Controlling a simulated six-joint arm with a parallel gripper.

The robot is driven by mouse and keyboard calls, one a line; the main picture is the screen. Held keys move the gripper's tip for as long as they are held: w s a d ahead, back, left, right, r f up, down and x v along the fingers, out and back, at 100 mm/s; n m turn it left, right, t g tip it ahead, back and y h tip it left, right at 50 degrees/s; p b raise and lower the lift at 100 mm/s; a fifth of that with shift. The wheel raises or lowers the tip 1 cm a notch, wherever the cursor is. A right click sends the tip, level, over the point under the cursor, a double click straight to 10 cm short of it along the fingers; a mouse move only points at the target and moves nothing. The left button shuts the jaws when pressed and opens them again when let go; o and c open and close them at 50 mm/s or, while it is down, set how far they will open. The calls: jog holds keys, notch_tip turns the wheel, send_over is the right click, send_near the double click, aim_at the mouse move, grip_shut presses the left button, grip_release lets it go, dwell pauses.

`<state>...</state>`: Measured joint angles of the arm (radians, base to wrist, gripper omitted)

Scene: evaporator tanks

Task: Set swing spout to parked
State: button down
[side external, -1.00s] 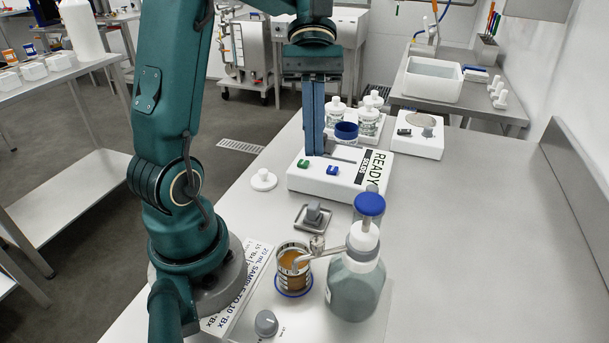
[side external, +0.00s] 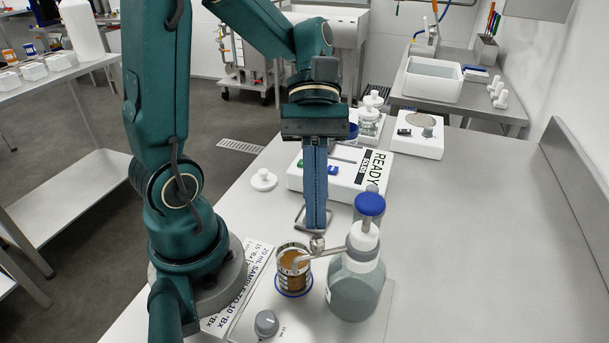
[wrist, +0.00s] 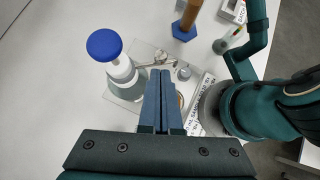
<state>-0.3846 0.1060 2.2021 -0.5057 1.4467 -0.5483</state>
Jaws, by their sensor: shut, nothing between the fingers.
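The swing spout (side external: 330,253) is a thin grey arm with a small round knob. It reaches left from the blue-capped dispenser bottle (side external: 352,285), and its end is over the beaker of brown liquid (side external: 293,268). My gripper (side external: 316,230) is shut and empty, pointing down with its tips just above or behind the spout's knob; I cannot tell whether they touch. In the wrist view my gripper (wrist: 160,73) points towards the spout area, beside the bottle (wrist: 124,75). The fingers hide most of the beaker there.
A white READY box (side external: 345,178) stands behind my gripper. A grey dial (side external: 266,323) is in front of the beaker. A white lid (side external: 263,180) lies to the left. The wrist view shows a brown post on a blue base (wrist: 187,25). The right counter (side external: 480,240) is clear.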

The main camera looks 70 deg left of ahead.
aim_at(313, 243)
jog(key=shift+s+d, duration=0.15)
jog(key=shift+s, duration=0.05)
dwell(0.3)
jog(key=shift+s+d, duration=0.35)
jog(key=shift+d, duration=0.3)
jog(key=shift+s+d, duration=0.3)
jog(key=shift+d, duration=0.35)
jog(key=shift+s+d, duration=0.35)
jog(key=shift+d, duration=1.25)
jog(key=shift+w, duration=0.15)
